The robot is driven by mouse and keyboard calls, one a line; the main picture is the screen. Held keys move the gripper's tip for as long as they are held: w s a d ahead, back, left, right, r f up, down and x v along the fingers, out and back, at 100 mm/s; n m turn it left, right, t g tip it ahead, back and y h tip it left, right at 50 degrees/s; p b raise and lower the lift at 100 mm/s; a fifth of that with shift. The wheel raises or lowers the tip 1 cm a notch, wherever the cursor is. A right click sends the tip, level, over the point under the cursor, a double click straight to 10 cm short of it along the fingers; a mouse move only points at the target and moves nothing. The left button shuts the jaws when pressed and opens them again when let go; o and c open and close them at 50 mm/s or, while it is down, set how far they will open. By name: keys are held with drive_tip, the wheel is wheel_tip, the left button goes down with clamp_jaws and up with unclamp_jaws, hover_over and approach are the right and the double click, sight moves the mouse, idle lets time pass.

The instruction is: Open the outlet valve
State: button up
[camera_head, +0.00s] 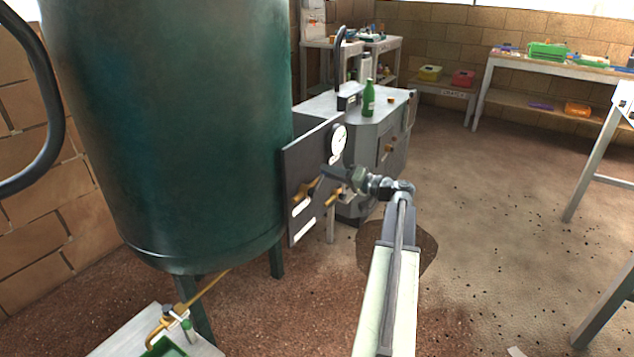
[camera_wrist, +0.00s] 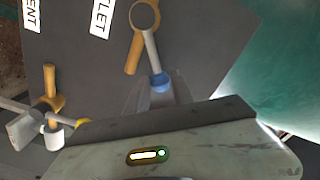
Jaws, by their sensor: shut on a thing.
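A dark valve panel (camera_head: 292,165) stands beside the green tank. In the wrist view, a brass valve (camera_wrist: 132,55) sits by a white label (camera_wrist: 102,16) whose readable part is "LET". Its grey lever (camera_wrist: 150,48) ends in a blue tip (camera_wrist: 159,80) and lies at a slight angle to the brass body. My gripper (camera_wrist: 160,92) is shut on the lever's blue tip; the jaws partly hide its end. In the head view, my gripper (camera_head: 328,172) reaches the panel from the right, and the lever is too small to make out.
A second brass valve (camera_wrist: 50,90) with a white-tipped lever (camera_wrist: 54,138) is close to my gripper, by a label reading "ENT" (camera_wrist: 33,14). The green tank (camera_head: 170,120) is at left, a cabinet (camera_head: 378,125) behind.

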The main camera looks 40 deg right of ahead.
drive_tip(key=shift+d+f+m, duration=0.25)
drive_tip(key=shift+f+m, duration=0.2)
drive_tip(key=shift+m, duration=0.25)
drive_tip(key=shift+w+d+f+m+b, duration=0.1)
drive_tip(key=shift+d+f+m+b, duration=0.1)
drive_tip(key=shift+f+m+b, duration=0.5)
drive_tip(key=shift+w+d+f+m+b, duration=0.15)
drive_tip(key=shift+f+m+b, duration=0.3)
drive_tip(key=shift+m, duration=0.45)
drive_tip(key=shift+s, duration=0.1)
drive_tip(key=shift+d+f+m+b, duration=0.15)
drive_tip(key=shift+f+m+b, duration=0.8)
drive_tip(key=shift+m, duration=0.25)
drive_tip(key=o, duration=1)
drive_tip(key=shift+r, duration=0.15)
